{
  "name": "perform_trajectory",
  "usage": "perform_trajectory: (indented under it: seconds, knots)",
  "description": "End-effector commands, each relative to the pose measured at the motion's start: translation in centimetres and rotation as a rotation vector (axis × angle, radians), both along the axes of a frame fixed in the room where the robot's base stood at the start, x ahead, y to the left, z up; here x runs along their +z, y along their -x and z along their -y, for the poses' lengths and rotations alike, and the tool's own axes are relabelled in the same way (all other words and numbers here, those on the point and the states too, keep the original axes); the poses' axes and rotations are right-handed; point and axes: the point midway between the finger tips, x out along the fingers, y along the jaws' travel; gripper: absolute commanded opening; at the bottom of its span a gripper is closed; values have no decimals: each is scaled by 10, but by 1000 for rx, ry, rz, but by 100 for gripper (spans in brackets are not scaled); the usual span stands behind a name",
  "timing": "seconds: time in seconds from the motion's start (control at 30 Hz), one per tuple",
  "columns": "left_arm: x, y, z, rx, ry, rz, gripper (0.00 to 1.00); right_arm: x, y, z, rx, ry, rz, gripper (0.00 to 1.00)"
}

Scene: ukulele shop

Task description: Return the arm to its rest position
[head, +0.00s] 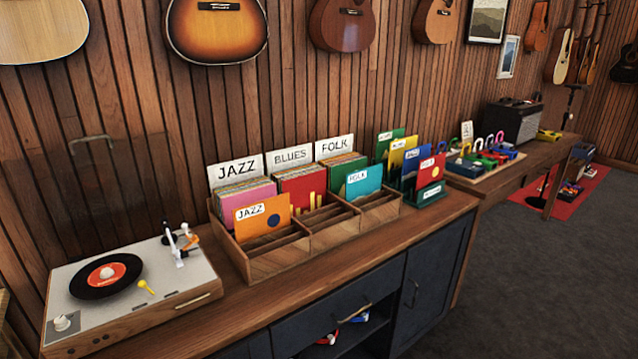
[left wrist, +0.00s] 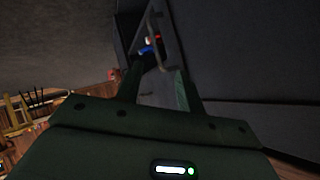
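My left gripper (left wrist: 158,72) shows in the left wrist view only. Its two dark fingers stand apart with nothing between them, so it is open and empty. It hangs in front of a dark surface, and beyond the fingertips a handle (left wrist: 158,30) and small red, white and blue items (left wrist: 148,45) show. Neither of my arms shows in the head view. My right gripper is in neither view.
A wooden counter (head: 330,262) holds a turntable (head: 190,285), a record crate (head: 277,262) and a green record rack (head: 428,195). Below are a dark drawer (head: 325,318) and a cabinet door (head: 432,280). The grey floor (head: 540,270) at right is clear.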

Motion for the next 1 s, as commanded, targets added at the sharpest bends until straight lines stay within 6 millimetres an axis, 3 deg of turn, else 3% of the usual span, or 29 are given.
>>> perform_trajectory:
  seconds: [0.03, 0.1, 0.17, 0.3, 0.4, 0.5, 0.6, 0.7, 0.77, 1.0]
  knots:
    - [-33, 36, -8, 49, 4, -86, 38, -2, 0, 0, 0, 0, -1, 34]
    - [-72, 86, -21, 119, 2, -203, 38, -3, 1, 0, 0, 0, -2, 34]
    - [-102, 132, -31, 177, 0, -303, 38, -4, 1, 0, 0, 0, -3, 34]
    - [-155, 249, -47, 301, -13, -535, 38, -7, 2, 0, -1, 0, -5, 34]
    - [-179, 333, -55, 382, -25, -691, 38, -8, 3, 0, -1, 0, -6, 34]
    - [-190, 407, -59, 447, -35, -825, 38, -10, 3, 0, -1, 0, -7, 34]
    - [-193, 461, -61, 493, -44, -919, 38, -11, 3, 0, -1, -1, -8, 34]
    - [-193, 493, -61, 521, -49, -977, 38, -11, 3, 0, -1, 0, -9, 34]
    - [-193, 503, -61, 528, -51, -995, 38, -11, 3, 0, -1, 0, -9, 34]
    - [-193, 507, -62, 532, -53, -1002, 38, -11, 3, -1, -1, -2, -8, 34]
